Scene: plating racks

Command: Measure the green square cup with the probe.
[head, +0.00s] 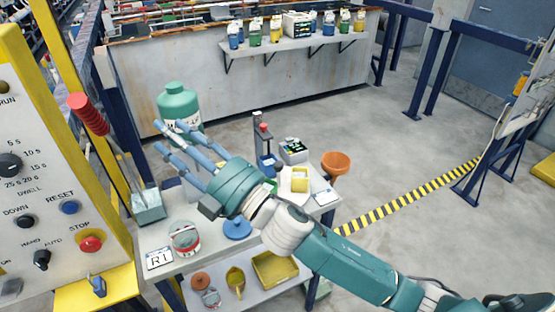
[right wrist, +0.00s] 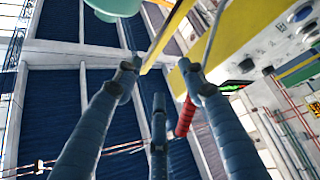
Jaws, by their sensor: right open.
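My right gripper (head: 170,136) is open and empty, raised over the left part of the bench with its fingers pointing to the upper left. In the right wrist view, its blue fingers (right wrist: 158,78) are spread with nothing between them. A small green object (head: 271,185) shows just behind my right wrist, mostly hidden; it may be the green square cup, but I cannot tell its shape. A small meter with a dark display (head: 293,150) stands at the back of the bench. I cannot make out a separate probe. My left gripper is out of view.
A yellow control panel (head: 60,130) stands left. Open floor lies right.

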